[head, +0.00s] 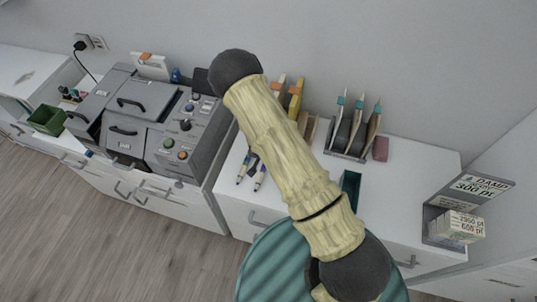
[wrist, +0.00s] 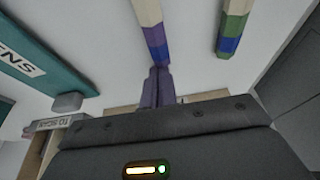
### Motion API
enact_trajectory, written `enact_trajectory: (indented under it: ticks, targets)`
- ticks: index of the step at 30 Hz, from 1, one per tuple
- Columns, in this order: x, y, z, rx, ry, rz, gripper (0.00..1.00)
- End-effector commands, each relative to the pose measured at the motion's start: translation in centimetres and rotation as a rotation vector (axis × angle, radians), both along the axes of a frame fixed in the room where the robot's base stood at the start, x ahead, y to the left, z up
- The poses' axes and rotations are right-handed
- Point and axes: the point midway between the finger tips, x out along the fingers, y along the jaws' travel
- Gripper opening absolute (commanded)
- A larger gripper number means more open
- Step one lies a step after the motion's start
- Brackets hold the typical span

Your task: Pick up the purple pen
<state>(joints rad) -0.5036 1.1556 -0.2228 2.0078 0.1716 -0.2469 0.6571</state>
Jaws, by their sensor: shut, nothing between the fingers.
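Two pens lie side by side on the white desk top in the head view, a left one with a blue tip (head: 240,172) and a right one with a purple tip (head: 260,177). In the wrist view, a cream pen with lavender and blue bands (wrist: 152,30) lies just beyond my fingertips, and a green and blue pen (wrist: 232,28) lies to its right. My gripper (wrist: 159,72) is shut and empty, its fingers in line with the lavender-banded pen's end. I cannot tell whether they touch it.
A teal box lettered "ENS" (wrist: 45,62) is at left in the wrist view; a teal box (head: 350,186) stands right of my arm in the head view. A rack (head: 345,145) stands against the wall. A grey control panel (head: 187,125) is to the left.

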Motion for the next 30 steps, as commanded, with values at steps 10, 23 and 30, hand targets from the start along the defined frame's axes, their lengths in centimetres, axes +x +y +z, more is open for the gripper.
enact_trajectory:
  ticks: [10,23,30]
  targets:
    - [-6.9,2.9,-0.1,0.000,0.002,0.005,0.00]
    - [-8.1,3.4,0.0,-0.001,-0.001,0.001,0.00]
    - [-7.5,3.1,0.0,0.000,-0.001,0.003,0.00]
